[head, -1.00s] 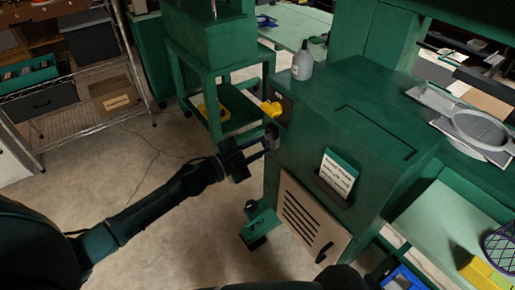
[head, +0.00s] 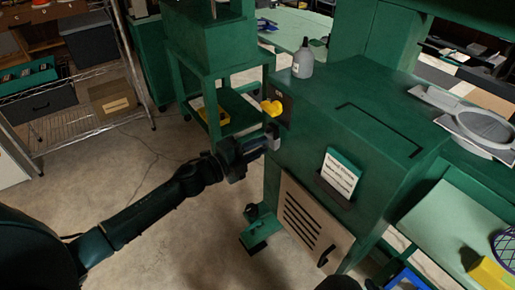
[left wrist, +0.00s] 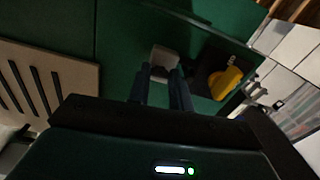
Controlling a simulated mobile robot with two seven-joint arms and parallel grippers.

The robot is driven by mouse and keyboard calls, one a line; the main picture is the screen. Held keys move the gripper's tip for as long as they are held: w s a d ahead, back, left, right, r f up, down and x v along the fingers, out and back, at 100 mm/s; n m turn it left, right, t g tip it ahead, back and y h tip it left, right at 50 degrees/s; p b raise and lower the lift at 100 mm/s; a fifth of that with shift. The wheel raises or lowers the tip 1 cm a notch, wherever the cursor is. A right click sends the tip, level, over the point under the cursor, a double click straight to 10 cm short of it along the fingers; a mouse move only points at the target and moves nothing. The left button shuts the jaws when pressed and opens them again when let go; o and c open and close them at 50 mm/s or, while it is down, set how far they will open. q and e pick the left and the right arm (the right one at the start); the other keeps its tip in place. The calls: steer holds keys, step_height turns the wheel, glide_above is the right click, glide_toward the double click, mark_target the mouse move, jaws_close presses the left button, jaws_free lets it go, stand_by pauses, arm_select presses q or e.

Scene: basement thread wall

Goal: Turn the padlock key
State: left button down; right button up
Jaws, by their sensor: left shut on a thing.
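A green cabinet (head: 330,110) has a dark plate on its left face with a yellow, knob-like piece (head: 272,107) on it. That yellow piece also shows in the left wrist view (left wrist: 226,82). Just below it in the head view is a small pale grey block (head: 272,138), also seen in the left wrist view (left wrist: 163,60). My left gripper (head: 264,142) is shut on the grey block, its fingers level with it against the cabinet face. I cannot tell which of these pieces is the key or the padlock.
A grey bottle (head: 303,62) stands on the cabinet top. A paper card (head: 342,175) sits in a front holder above a slatted panel (head: 309,222). A green stand (head: 215,75) is behind on the left. The concrete floor (head: 110,175) at left is mostly clear.

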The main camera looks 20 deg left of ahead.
stand_by(0.5)
arm_select(q)
steer(key=c, duration=1.2)
jaws_free()
steer(key=shift+c, duration=0.2)
steer(key=b+v, duration=0.1)
steer(key=v, duration=1.2)
steer(key=shift+s+a, duration=0.1)
steer(key=shift+s, duration=0.05)
